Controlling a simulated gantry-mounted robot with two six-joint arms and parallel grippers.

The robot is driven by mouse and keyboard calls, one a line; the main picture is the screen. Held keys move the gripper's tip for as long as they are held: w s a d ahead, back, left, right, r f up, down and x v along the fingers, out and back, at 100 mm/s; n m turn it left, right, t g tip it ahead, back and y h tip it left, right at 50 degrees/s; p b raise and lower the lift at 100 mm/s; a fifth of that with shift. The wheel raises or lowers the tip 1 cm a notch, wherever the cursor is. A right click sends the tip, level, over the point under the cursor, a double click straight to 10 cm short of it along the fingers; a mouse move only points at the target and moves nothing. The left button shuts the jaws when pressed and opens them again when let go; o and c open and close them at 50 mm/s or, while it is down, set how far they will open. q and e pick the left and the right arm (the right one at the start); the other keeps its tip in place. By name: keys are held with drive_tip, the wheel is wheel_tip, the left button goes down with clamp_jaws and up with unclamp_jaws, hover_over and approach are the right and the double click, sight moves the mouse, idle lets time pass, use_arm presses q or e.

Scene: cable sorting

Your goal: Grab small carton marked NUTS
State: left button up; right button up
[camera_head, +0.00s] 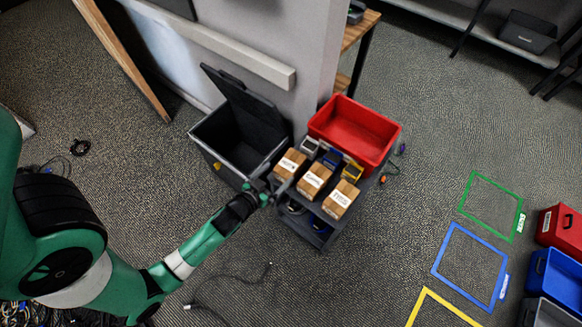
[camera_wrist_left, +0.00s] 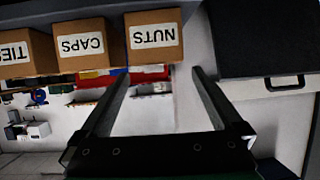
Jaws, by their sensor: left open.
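Three small brown cartons with white labels stand in a row on a dark cart. The NUTS carton (camera_head: 290,163) is the leftmost in the head view, beside the black bin. In the left wrist view the NUTS carton (camera_wrist_left: 153,37) shows at the top, its label upside down. The CAPS carton (camera_head: 314,180) is in the middle and the TIES carton (camera_head: 341,199) at the right end. My left gripper (camera_head: 268,190) is open and empty, just in front of the NUTS carton and apart from it. In the left wrist view its two fingers (camera_wrist_left: 160,78) stand wide apart below the carton.
The black bin (camera_head: 206,134) with a raised lid stands left of the cart (camera_head: 318,236). A red tray (camera_head: 355,125) sits behind the cartons, with small items between. Cables lie on the floor. Coloured floor outlines and bins are at the right.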

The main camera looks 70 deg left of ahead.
sight(289, 163)
use_arm(q)
drive_tip(key=x, duration=0.3)
drive_tip(key=shift+w+b, duration=0.1)
drive_tip(key=shift+b, duration=0.25)
drive_tip(key=b+x, duration=0.2)
drive_tip(key=x, duration=0.3)
drive_tip(key=shift+w+r+b, duration=0.1)
drive_tip(key=shift+w+b, duration=0.1)
drive_tip(key=shift+b, duration=0.1)
drive_tip(key=shift+s, duration=0.1)
drive_tip(key=shift+d, duration=0.1)
drive_tip(key=shift+c, duration=0.2)
drive_tip(key=c, duration=1.2)
drive_tip(key=shift+r, duration=0.15)
